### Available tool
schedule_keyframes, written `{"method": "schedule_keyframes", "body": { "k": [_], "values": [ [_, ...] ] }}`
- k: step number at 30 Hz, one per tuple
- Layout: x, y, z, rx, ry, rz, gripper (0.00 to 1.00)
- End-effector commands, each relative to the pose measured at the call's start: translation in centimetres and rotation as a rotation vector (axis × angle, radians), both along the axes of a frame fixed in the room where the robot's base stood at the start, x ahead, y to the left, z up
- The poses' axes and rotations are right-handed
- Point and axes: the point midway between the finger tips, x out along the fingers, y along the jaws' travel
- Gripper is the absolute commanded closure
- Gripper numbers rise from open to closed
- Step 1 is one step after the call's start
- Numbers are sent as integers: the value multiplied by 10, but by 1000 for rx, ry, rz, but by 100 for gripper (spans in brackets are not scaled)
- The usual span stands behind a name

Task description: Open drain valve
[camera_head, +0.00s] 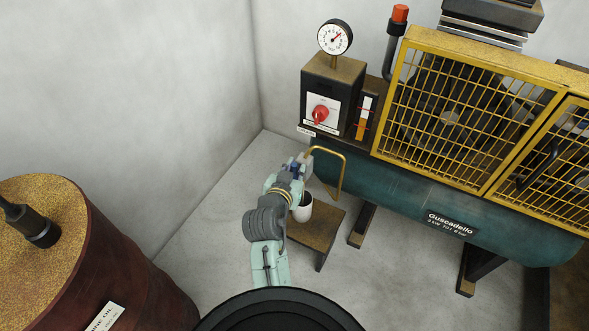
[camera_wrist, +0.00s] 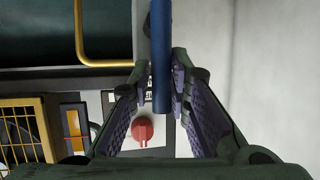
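The drain valve's blue handle (camera_wrist: 162,60) runs down the middle of the wrist view, its free end towards me. My gripper (camera_wrist: 161,82) has its purple-padded fingers on both sides of this handle, with the fingertips close against it and little gap showing. In the head view my gripper (camera_head: 300,163) is at the left end of the green tank, by the bent brass pipe (camera_head: 343,171). A bit of blue shows there, but my gripper hides most of the valve. The valve body is not clearly visible.
A white cup (camera_head: 303,209) stands below my gripper on a low brown stand (camera_head: 326,226). The compressor tank (camera_head: 405,196) and yellow cage (camera_head: 480,105) fill the right. A control box with a red knob (camera_head: 320,113) sits above. A dark red drum (camera_head: 110,255) stands at left.

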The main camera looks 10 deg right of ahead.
Motion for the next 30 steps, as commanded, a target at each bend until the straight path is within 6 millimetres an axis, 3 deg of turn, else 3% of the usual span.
{"method": "schedule_keyframes", "body": {
  "k": [6, 17, 30],
  "values": [
    [0, 0, 0, -1, 0, 0, 66],
    [1, 0, 5, -1, -2, 1, 66],
    [1, 1, 82, 1, -5, 1, 66]
  ]
}}
